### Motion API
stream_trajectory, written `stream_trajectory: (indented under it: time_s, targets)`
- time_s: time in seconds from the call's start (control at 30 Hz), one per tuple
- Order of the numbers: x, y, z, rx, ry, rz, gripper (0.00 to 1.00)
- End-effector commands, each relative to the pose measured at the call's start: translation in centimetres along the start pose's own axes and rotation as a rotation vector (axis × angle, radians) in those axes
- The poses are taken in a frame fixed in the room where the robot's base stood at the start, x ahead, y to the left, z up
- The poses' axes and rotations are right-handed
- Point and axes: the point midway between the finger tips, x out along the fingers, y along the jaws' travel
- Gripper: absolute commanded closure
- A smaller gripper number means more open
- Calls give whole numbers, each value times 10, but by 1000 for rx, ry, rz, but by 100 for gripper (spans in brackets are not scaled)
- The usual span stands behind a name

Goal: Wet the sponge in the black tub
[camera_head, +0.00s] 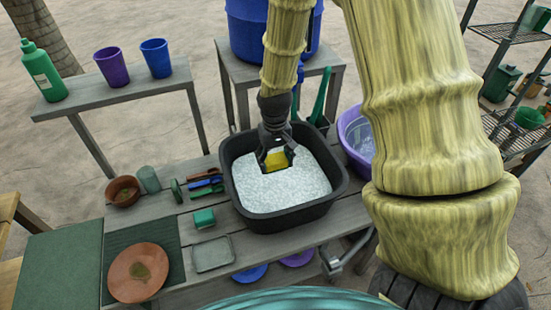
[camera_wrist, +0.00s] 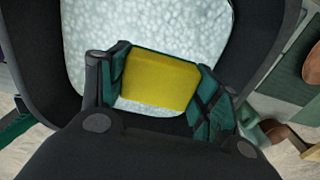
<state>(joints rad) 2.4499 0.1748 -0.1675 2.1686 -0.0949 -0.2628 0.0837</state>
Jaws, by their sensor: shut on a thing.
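The sponge (camera_head: 277,161) is a yellow block with a dark green edge. My gripper (camera_head: 273,165) is shut on it and points down inside the outline of the black tub (camera_head: 237,197). In the wrist view the sponge (camera_wrist: 158,80) sits between the two fingers of my gripper (camera_wrist: 160,95), in front of the pale, speckled contents of the tub (camera_wrist: 272,40). The contents (camera_head: 285,190) look whitish and rippled, like water. I cannot tell whether the sponge touches the surface.
The tub stands on a grey slatted bench. Left of it lie small coloured-handled tools (camera_head: 206,184), a green block (camera_head: 204,218), a small tray (camera_head: 212,254) and a terracotta dish (camera_head: 139,272). A purple basin (camera_head: 354,130) stands close on the right. A blue barrel (camera_head: 244,30) stands behind.

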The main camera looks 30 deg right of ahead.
Motion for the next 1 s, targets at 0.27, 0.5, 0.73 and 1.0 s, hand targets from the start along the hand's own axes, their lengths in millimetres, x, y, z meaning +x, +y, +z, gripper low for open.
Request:
stream_trajectory:
  time_s: [0.27,0.5,0.73,1.0]
  targets:
    - [36,2,0,4,-3,0,55]
    - [62,2,0,4,-2,0,55]
    - [86,2,0,5,-2,0,55]
    - [114,2,0,4,-2,1,55]
